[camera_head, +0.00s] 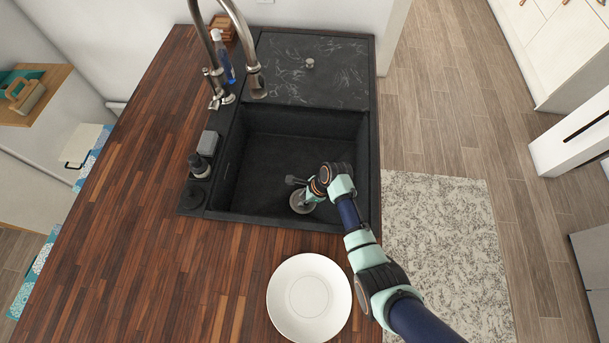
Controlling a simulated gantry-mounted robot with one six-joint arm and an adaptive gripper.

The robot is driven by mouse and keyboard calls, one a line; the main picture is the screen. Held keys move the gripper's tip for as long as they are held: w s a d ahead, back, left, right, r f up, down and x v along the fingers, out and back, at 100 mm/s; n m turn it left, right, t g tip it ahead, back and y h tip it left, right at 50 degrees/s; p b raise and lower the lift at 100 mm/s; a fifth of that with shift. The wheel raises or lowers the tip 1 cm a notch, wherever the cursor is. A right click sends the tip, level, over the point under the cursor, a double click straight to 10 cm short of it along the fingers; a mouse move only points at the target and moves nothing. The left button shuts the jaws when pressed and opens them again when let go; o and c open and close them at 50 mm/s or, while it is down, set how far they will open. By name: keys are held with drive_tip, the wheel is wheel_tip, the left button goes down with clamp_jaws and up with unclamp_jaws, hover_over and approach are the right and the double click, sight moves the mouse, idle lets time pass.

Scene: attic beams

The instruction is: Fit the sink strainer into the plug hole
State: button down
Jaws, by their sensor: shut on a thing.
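The dark sink (265,150) is set in the wooden counter. My gripper (303,198) is low inside the basin, near its front right corner, and is shut on the sink strainer (299,206), a round pale metallic disc. The disc shows just below and left of my wrist, partly covered by the gripper. The plug hole cannot be made out apart from the disc. I cannot tell whether the strainer touches the sink floor or how it sits over the hole.
A white plate (308,298) lies on the counter in front of the sink. A tall tap (255,80) stands at the back left. A dark bottle (198,165) and a grey block (207,143) stand along the left rim. The left of the basin is clear.

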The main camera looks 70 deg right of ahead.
drive_tip(key=shift+f, duration=0.1)
drive_tip(key=c, duration=1.3)
unclamp_jaws()
drive_tip(key=p+v, duration=0.2)
drive_tip(key=v, duration=1)
